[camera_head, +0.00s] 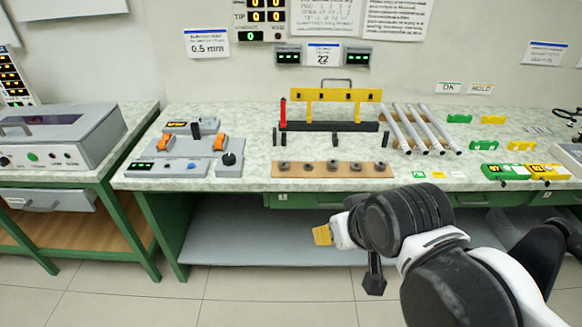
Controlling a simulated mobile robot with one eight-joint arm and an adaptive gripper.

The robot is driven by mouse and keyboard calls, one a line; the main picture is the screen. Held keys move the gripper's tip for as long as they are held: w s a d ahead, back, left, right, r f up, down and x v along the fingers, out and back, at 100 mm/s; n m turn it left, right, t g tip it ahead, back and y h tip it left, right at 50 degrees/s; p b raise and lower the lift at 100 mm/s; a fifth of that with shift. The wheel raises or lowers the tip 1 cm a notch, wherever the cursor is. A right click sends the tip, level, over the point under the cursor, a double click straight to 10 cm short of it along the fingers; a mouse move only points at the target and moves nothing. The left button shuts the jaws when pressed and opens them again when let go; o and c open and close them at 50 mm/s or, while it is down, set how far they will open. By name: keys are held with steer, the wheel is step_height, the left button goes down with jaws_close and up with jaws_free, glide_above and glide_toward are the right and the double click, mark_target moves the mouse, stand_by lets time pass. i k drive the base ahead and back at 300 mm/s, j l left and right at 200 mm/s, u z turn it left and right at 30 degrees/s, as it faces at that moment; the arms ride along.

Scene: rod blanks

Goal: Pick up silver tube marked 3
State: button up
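Several silver tubes (414,129) lie side by side on the right part of the green-topped bench. They slant from the back left toward the front right, with dark ends at the front. Any number marks on them are too small to read, so I cannot tell which is marked 3. My gripper (323,235) is in front of the bench, below its top edge and to the lower left of the tubes, well apart from them. It ends in a tan piece; the fingers are not clear. I see nothing held in it.
A yellow rack with a black base (330,126) stands left of the tubes. A brown strip (378,170) with several dark rings lies at the bench front. Small coloured cards (438,175) lie before the tubes. Green and yellow devices (503,173) sit at right.

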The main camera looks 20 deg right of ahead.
mark_target(420, 144)
steer(key=i+j+z, duration=0.2)
steer(key=i+z, duration=0.2)
steer(key=i, duration=0.2)
steer(key=i+j+z, duration=0.35)
steer(key=i, duration=0.2)
steer(key=i+j+z, duration=0.4)
steer(key=i+j, duration=0.1)
